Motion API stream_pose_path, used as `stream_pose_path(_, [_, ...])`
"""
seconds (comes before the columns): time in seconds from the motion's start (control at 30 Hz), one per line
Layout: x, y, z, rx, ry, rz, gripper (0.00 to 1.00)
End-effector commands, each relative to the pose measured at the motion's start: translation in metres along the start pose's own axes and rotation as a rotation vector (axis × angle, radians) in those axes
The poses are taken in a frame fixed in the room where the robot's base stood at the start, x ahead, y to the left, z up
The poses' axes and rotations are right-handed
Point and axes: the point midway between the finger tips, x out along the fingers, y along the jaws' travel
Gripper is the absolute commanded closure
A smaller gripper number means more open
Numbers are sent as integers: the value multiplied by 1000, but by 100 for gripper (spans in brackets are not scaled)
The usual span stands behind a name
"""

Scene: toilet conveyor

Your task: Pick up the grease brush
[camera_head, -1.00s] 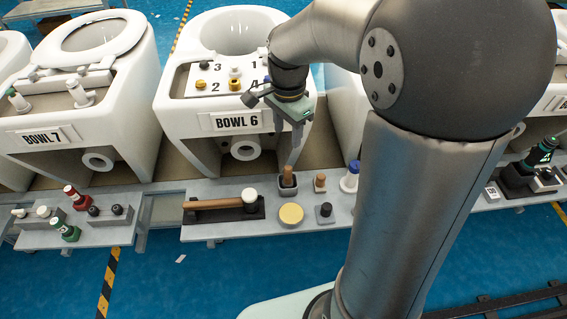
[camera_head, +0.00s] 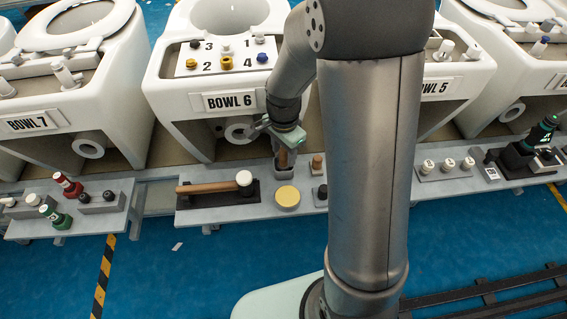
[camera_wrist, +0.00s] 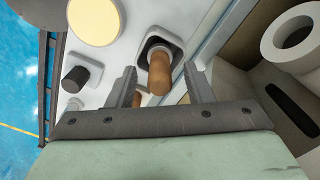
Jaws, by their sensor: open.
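The grease brush (camera_wrist: 159,73) shows a brown wooden handle standing up out of a square grey holder (camera_wrist: 176,40) in the wrist view. Its lower end is hidden in the holder. In the head view the handle (camera_head: 283,158) stands on the grey shelf below BOWL 6. My gripper (camera_wrist: 160,78) is open, pointing down over the brush. One finger is on each side of the handle, with a gap visible at both sides. In the head view my gripper (camera_head: 285,142) partly covers the top of the handle.
A round yellow-lidded tin (camera_head: 287,196) and a dark-topped block (camera_wrist: 75,79) stand near the holder. A mallet with a wooden handle (camera_head: 205,188) lies to the left. A shorter wooden-topped piece (camera_head: 317,162) stands to the right. The BOWL 6 toilet (camera_head: 180,113) rises behind.

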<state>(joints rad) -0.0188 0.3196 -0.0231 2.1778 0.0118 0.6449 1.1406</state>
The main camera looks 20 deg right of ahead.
Motion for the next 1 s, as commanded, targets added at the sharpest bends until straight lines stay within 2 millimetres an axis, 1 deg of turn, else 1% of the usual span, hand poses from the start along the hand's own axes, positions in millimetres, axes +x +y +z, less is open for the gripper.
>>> stream_pose_path(0.03, [6,0,0,0,-1,2,53])
stream_pose_path(0.1, [8,0,0,0,0,0,53])
stream_pose_path(0.3, [8,0,0,-1,0,-1,53])
stream_pose_path(0.33, [8,0,0,-1,0,-1,56])
stream_pose_path(0.37, [8,0,0,-1,0,-1,64])
stream_pose_path(0.4, [8,0,0,-1,0,-1,75])
stream_pose_path(0.5, [8,0,0,-1,0,-1,100])
stream_pose_path(0.83, [6,0,0,-1,1,-1,100])
stream_pose_path(1.0, [-5,-1,0,-1,1,-3,100])
